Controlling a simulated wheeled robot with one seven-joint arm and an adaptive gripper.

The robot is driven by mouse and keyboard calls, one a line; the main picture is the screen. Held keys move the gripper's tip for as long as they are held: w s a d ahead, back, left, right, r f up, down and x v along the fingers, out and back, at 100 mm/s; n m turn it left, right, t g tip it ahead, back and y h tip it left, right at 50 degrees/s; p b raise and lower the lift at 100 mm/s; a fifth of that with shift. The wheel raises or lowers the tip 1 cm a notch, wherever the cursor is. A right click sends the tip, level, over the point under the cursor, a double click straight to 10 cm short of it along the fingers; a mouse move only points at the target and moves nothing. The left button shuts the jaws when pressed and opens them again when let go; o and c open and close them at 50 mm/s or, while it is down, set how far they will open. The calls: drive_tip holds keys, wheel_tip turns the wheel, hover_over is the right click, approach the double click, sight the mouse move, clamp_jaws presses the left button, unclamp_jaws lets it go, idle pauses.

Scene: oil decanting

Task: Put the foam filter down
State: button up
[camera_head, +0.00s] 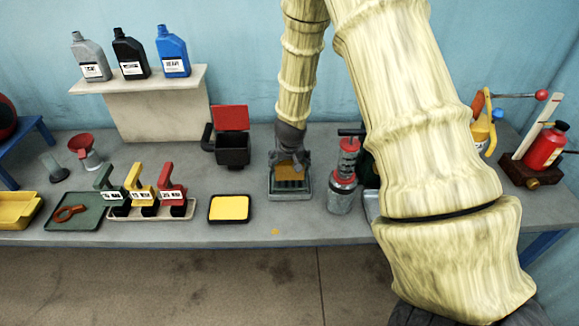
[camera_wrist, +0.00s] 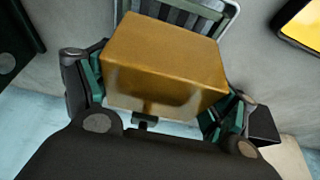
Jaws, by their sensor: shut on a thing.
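The foam filter is an orange-brown block (camera_wrist: 165,62) filling the middle of the wrist view. My gripper (camera_wrist: 158,92) is shut on it, with one finger on each side. In the head view my gripper (camera_head: 289,161) points down over a grey slatted tray (camera_head: 291,197), and part of the foam filter (camera_head: 288,170) shows beneath it. The slats of the tray (camera_wrist: 187,16) also show just beyond the block in the wrist view. I cannot tell whether the block touches the slats.
A black tray with a yellow pad (camera_head: 229,208) lies to the left. A black bin with a red lid (camera_head: 232,150) stands behind it. A grey and red canister (camera_head: 343,180) stands close on the right. Three handled blocks (camera_head: 142,190) stand further left. The bench front is mostly clear.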

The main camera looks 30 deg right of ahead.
sight(290, 167)
drive_tip(key=shift+w+d, duration=0.1)
drive_tip(key=shift+w, duration=0.05)
drive_tip(key=shift+f+p, duration=0.45)
drive_tip(key=shift+f, duration=0.25)
wheel_tip(290, 167, down, 2)
drive_tip(key=shift+f+p, duration=0.1)
drive_tip(key=shift+p, duration=0.2)
drive_tip(key=o, duration=1)
drive_tip(key=shift+f, duration=0.1)
drive_tip(key=shift+c, duration=0.2)
